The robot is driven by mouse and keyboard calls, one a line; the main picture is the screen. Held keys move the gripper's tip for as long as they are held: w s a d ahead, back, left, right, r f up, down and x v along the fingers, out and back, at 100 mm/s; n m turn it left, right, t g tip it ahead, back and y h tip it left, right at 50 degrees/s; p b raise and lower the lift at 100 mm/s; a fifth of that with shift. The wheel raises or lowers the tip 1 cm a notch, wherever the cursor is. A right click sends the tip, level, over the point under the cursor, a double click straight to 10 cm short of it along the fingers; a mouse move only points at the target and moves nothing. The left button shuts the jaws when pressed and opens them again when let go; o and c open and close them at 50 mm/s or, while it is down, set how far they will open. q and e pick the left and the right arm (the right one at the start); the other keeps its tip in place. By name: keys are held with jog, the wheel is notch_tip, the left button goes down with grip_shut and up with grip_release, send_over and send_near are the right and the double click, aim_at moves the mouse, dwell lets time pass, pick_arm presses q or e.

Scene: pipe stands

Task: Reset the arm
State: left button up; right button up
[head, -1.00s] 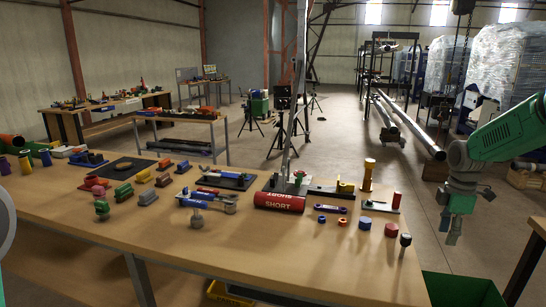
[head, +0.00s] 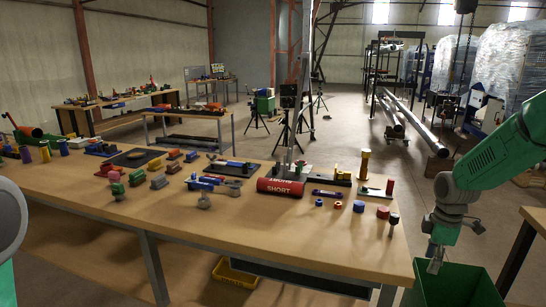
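My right arm comes in from the right edge, green with a grey wrist. Its gripper (head: 435,262) hangs down past the table's right end, in front of the green bin (head: 462,284) and apart from the table. The fingers are small and dark here, and I cannot tell if they are open or shut. I see nothing held in them. At the left edge only a grey and green part of my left arm shows. My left gripper is out of view.
The long wooden table (head: 215,222) spans the front, with blocks, tools and a red cylinder (head: 280,187) marked SHORT on it. A yellow bin (head: 234,274) is under the table. Another table corner (head: 535,222) is at the right.

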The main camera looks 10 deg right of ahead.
jog(key=s+a+f+m+b, duration=0.3)
jog(key=s+a+f, duration=0.4)
jog(key=a+f, duration=0.3)
jog(key=s+a+f+m+b, duration=0.2)
jog(key=s+a+f, duration=0.5)
jog(key=f, duration=0.4)
jog(key=s+a+f+m+b, duration=0.1)
jog(key=s+a+f+m, duration=0.1)
jog(key=s, duration=0.7)
jog(key=s+a+f+m+b, duration=0.2)
jog(key=s+a+f+m, duration=0.1)
jog(key=s, duration=0.6)
jog(key=shift+a, duration=0.55)
jog(key=shift+w+a+r, duration=0.1)
jog(key=shift+w+a, duration=0.05)
jog(key=shift+a, duration=0.05)
jog(key=shift+d, duration=0.1)
